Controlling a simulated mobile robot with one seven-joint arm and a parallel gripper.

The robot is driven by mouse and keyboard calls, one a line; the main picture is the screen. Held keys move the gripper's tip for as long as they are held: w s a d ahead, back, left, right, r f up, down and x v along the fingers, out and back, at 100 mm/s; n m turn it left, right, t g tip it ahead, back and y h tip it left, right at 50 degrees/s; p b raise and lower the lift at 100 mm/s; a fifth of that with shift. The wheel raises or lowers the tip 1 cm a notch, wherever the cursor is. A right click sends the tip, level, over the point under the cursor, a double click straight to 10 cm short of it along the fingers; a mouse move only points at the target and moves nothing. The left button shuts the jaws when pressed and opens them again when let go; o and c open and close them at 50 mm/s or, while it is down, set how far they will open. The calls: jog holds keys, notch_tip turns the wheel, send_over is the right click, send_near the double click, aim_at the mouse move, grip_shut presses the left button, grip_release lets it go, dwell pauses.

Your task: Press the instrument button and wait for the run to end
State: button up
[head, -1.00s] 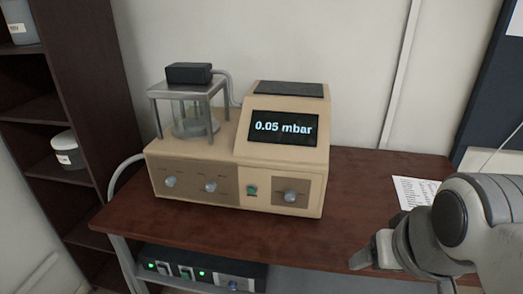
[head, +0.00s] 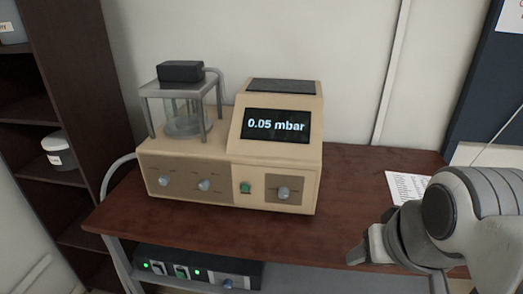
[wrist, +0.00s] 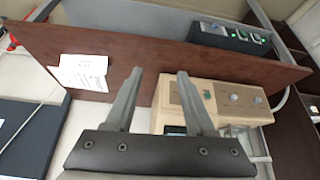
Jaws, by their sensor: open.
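The beige instrument (head: 278,165) stands on the brown table (head: 350,190). Its screen (head: 275,125) reads 0.05 mbar. A green button (head: 245,188) sits on its front panel, between the knobs. A glass chamber (head: 184,115) under a metal frame stands on its left part. My gripper (head: 365,248) is at the right front of the table, apart from the instrument. In the wrist view my gripper (wrist: 160,85) is open with nothing between its fingers. The instrument (wrist: 175,95) shows beyond the right finger, and its green button (wrist: 207,94) is in view.
A black power box (head: 195,268) with lit green switches sits on the shelf below the table. A paper sheet (head: 408,187) lies at the table's right. A dark shelf unit (head: 95,90) stands at the left.

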grip_shut()
dwell(1.4)
